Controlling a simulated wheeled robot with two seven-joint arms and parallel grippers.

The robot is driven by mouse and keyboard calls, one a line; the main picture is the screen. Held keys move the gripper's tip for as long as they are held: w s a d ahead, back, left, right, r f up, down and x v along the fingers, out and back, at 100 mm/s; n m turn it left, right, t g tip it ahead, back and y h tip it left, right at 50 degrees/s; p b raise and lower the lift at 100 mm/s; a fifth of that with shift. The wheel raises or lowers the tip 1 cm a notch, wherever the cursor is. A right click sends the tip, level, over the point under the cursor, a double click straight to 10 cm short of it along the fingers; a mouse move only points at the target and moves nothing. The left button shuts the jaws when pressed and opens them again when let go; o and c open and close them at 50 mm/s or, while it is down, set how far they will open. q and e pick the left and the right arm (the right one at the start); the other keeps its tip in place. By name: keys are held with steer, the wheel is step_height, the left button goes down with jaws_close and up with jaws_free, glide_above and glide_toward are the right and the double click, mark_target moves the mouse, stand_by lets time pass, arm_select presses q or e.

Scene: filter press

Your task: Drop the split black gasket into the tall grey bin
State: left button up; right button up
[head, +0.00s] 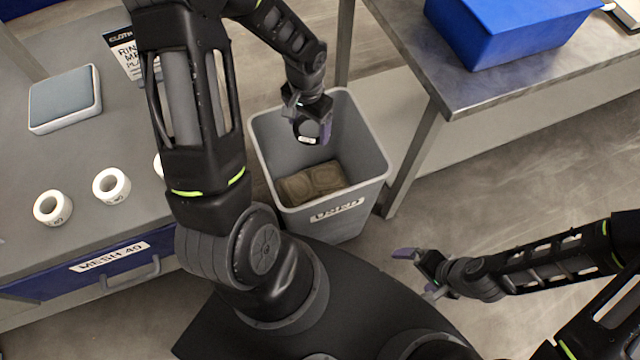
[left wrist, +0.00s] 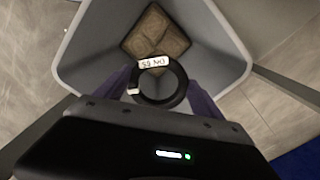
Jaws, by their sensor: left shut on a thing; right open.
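The tall grey bin (head: 362,176) stands on the floor, its mouth open upward, with a label on its front. A black gasket ring (left wrist: 181,80) with a white tag is between the fingers of my left gripper (left wrist: 160,88). In the head view, my left gripper (head: 312,127) is over the bin's mouth, shut on the gasket (head: 305,140). The split in the ring is hard to make out; a pale spot shows at its left side. My right gripper (head: 418,272) is open and empty, low at the right, apart from the bin.
Brown folded cloth-like pieces (head: 312,183) lie in the bin. A grey bench (head: 60,180) at left holds white rolls (head: 52,208), a grey pad (head: 64,98) and a sign (head: 124,52). A metal table (head: 470,92) at right carries a blue tub (head: 510,40).

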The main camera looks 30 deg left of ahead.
arm_select(q)
step_height(320, 180, down, 4)
steer(key=b, duration=0.2)
steer(key=shift+f+b, duration=0.25)
steer(key=shift+b, duration=0.15)
steer(key=o, duration=1.4)
steer(key=shift+c, duration=0.2)
step_height(320, 180, up, 8)
steer(key=p, duration=0.1)
steer(key=shift+f, duration=0.1)
